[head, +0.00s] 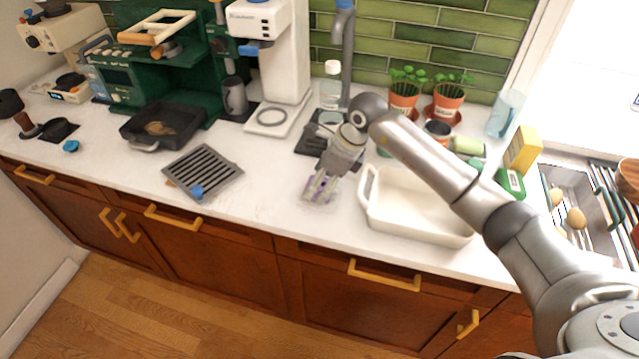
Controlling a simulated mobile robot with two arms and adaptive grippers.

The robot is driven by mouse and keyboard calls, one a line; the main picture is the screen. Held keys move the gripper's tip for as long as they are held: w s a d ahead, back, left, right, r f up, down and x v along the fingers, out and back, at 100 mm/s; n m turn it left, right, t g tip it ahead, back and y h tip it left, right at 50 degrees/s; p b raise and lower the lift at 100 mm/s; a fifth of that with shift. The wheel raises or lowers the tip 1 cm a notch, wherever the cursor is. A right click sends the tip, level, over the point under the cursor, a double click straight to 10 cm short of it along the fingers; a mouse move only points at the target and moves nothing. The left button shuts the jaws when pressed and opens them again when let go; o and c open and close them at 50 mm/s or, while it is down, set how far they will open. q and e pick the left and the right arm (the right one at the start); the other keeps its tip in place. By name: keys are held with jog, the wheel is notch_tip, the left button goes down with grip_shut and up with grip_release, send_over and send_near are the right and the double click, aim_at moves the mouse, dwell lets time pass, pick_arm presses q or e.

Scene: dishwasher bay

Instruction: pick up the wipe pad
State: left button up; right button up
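My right gripper (321,188) reaches in from the right and points down over the counter, left of the white baking dish. Its fingers look spread apart. A small pale, purple-marked flat piece (318,202) lies right under and between the fingertips. It looks like the wipe pad, but the fingers cover most of it. I cannot tell whether they touch it. My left gripper is out of view.
The white baking dish (413,228) stands close to the right of the gripper. A slatted grey tray (217,172) with a blue knob lies to the left. A faucet (347,50) and potted plants (404,97) stand behind. The counter (262,212) is clear between the tray and the gripper.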

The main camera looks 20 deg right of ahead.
jog(key=shift+w+a+f, duration=0.15)
jog(key=shift+a+f, duration=0.1)
jog(key=shift+f, duration=0.4)
jog(key=c, duration=1.1)
jog(key=shift+r, duration=0.1)
